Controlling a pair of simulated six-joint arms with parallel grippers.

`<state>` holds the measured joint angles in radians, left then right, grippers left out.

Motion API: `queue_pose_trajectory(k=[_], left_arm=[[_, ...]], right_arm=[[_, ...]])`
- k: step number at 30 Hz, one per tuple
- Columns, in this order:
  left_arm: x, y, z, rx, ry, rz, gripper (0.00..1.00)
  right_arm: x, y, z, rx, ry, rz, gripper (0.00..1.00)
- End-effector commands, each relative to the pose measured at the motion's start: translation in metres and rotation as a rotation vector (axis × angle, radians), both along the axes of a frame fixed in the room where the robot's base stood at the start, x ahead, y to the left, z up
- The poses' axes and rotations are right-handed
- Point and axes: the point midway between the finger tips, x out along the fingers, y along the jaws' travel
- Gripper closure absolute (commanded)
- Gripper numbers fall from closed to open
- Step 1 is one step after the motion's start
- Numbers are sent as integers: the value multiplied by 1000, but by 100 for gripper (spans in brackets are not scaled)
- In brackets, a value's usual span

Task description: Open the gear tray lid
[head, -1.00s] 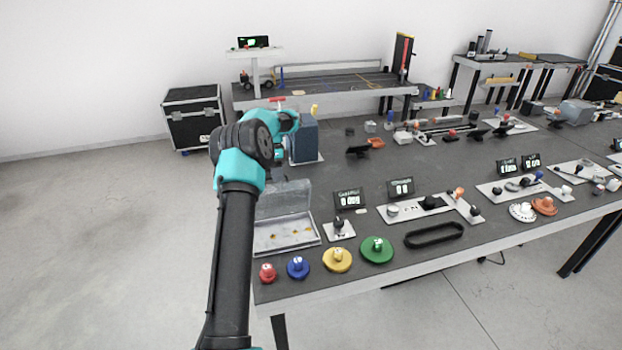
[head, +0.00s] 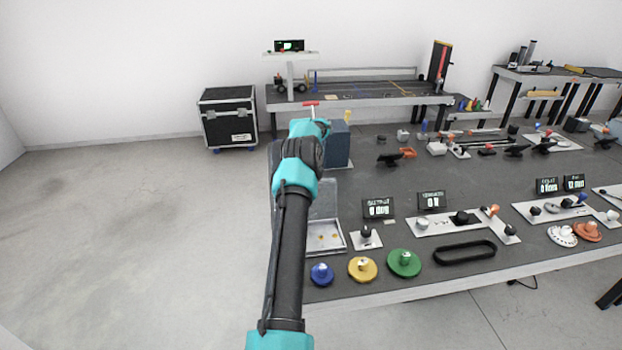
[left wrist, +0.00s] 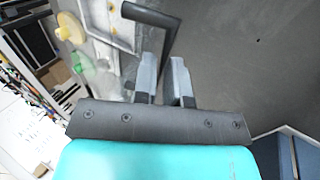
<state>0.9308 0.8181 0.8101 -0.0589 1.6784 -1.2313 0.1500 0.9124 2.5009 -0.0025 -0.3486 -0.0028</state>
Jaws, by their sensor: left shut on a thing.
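The gear tray (head: 342,238) is a shallow light-grey box near the left end of the table, partly covered by my left arm in the head view. Its grey lid (head: 325,196) stands raised along the far side, so the tray's inside with small orange spots shows. In the left wrist view, my left gripper (left wrist: 164,63) is shut on a dark bent bar handle (left wrist: 150,15), which passes between the fingers. The tray's pale rim (left wrist: 104,38) shows beside it. The fingers are hidden behind the arm in the head view. My right gripper is not in view.
Blue (head: 321,274), yellow (head: 362,268) and green (head: 404,262) gears lie along the front edge. A blue-grey box (head: 338,146) stands behind the lid. Small displays (head: 379,207) and a black belt loop (head: 465,252) are to the right. Floor is clear at left.

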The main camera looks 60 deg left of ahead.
Motion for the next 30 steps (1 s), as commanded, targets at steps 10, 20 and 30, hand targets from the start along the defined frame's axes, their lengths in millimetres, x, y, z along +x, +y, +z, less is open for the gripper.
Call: queue_pose_trajectory(k=[10, 20, 30], left_arm=[[0, -1, -2, -4, 1, 0, 78], [0, 0, 0, 0, 0, 0, 62], [-3, 8, 11, 3, -2, 7, 62]], right_arm=[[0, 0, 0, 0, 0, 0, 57], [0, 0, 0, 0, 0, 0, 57], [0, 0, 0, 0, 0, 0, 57]])
